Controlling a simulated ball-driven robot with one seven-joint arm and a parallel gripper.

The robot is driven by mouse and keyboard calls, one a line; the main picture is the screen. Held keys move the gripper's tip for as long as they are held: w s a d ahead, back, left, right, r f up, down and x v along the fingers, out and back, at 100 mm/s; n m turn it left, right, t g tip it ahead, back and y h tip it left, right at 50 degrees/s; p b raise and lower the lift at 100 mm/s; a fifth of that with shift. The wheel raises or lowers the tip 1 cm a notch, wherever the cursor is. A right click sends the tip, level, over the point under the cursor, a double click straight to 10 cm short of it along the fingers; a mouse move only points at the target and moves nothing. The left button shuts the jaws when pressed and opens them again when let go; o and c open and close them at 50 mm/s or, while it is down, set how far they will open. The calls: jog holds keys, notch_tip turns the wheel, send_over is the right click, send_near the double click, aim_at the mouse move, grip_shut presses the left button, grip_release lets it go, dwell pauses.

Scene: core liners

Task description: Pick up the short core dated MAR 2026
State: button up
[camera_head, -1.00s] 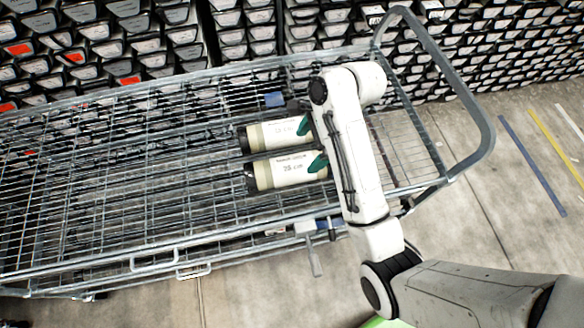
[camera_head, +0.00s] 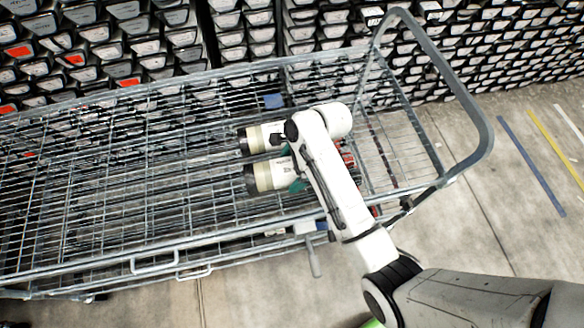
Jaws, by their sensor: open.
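Two cream cylindrical cores with dark ends lie side by side on the wire cart (camera_head: 130,262). The upper core (camera_head: 256,138) and the lower core (camera_head: 264,176) point left, and their right parts are hidden behind my arm. Their labels are mostly covered, and I cannot read a date on either. My gripper (camera_head: 291,168) is open, with one green fingertip on each side of the lower core near its labelled middle. I cannot tell whether the fingers touch it or are still above it.
Racks of dark trays (camera_head: 130,45) stand close behind the cart. A small blue block (camera_head: 273,101) is on the cart behind the cores. The cart's curved handle (camera_head: 478,120) rises at the right. The cart's left part is empty, and floor is clear at right.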

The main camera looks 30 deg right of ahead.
jog(key=shift+f, duration=0.1)
jog(key=shift+c, duration=0.3)
jog(key=c, duration=1.6)
jog(key=shift+w+r, duration=0.15)
jog(key=shift+r, duration=0.05)
jog(key=shift+c, duration=0.2)
